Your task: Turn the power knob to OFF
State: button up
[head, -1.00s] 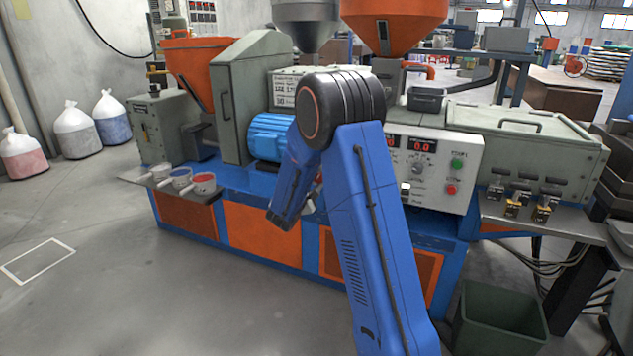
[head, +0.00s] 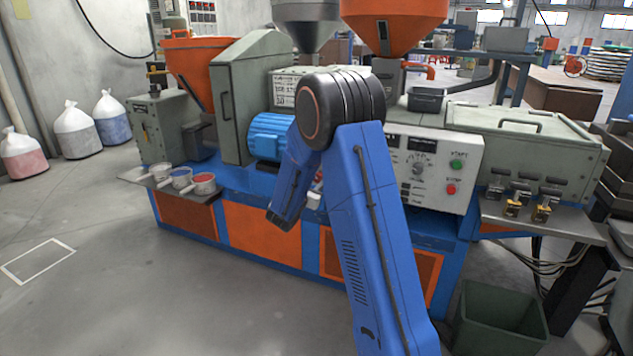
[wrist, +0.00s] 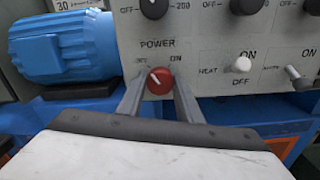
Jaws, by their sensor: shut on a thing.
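The red power knob (wrist: 159,82) sits below the printed word POWER on the grey control panel (wrist: 205,45) in the wrist view. Its white pointer mark slants to the upper left, towards the left-hand label, which is partly covered by a finger and reads like OFF. My gripper (wrist: 158,76) has one finger on each side of the knob and is shut on it. In the head view my blue arm hides most of the gripper and the knob area. The displays (head: 422,145) on the machine's front panel are dark.
A heat switch (wrist: 243,64) stands right of the knob, with another toggle (wrist: 292,73) further right. Dark dials (wrist: 154,8) sit just above. A blue motor (wrist: 65,47) bulges out at left. A green bin (head: 500,318) stands on the floor at right.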

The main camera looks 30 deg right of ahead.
jog(key=shift+f+n, duration=0.15)
jog(key=shift+n, duration=0.95)
jog(key=o, duration=1)
jog(key=shift+a, duration=0.1)
jog(key=shift+o, duration=0.2)
jog(key=v, duration=1.7)
jog(key=shift+s, duration=0.2)
jog(key=shift+a, duration=0.15)
